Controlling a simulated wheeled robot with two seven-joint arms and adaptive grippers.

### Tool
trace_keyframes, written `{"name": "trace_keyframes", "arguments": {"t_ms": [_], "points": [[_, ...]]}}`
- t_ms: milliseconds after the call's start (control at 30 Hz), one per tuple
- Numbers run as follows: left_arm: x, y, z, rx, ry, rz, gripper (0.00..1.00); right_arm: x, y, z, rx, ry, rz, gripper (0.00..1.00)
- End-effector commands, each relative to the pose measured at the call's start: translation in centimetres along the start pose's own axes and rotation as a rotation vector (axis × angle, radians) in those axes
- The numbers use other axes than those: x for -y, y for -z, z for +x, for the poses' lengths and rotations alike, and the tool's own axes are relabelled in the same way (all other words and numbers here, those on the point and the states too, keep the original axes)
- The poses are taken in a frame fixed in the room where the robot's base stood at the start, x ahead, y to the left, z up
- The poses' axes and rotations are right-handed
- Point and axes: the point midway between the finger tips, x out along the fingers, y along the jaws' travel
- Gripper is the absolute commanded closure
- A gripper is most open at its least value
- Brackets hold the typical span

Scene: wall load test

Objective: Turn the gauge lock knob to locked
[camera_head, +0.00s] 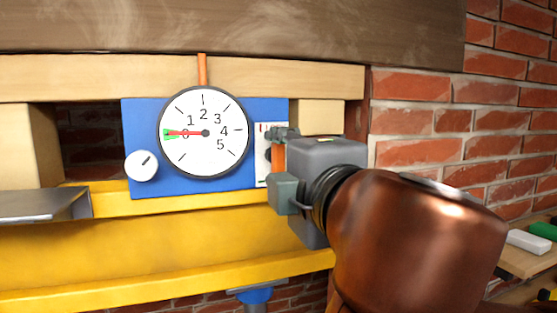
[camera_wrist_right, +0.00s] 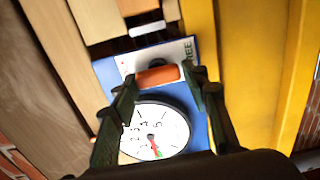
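The gauge lock knob has an orange bar handle (camera_wrist_right: 158,75) on a white plate (camera_wrist_right: 125,62) marked "FREE" in the right wrist view. In the head view the plate (camera_head: 262,176) sits at the right end of the blue panel, and my right gripper mostly hides the knob. My right gripper (camera_wrist_right: 161,73) is open, with its fingertips at the two ends of the orange bar; I cannot tell whether they touch it. It also shows in the head view (camera_head: 283,162). The round gauge (camera_head: 204,155) has its red needle at 0. My left gripper is not in view.
A small white knob (camera_head: 141,165) is at the blue panel's (camera_head: 185,187) lower left. A yellow beam (camera_head: 150,245) runs below, wooden blocks and a dark beam above (camera_head: 220,30). A grey metal plate (camera_head: 40,205) juts in at left. A brick wall (camera_head: 450,120) stands at right.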

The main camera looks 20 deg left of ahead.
Motion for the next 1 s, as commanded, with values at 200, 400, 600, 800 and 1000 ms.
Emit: {"name": "trace_keyframes", "arguments": {"t_ms": [200,400,600,800,1000], "points": [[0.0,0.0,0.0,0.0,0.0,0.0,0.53,0.0,0.0,0.0,0.001,-0.001,0.002,0.45],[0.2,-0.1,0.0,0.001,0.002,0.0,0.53,-0.1,-0.1,0.0,0.001,-0.001,0.003,0.45],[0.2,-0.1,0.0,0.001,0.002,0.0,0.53,-0.2,0.0,-1.7,0.0,-0.004,0.003,0.45],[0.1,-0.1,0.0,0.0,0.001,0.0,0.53,-0.1,-0.1,-5.8,0.001,-0.005,0.002,0.45],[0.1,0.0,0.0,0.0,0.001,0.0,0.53,-0.1,0.0,-9.6,0.001,-0.005,0.001,0.45]]}}
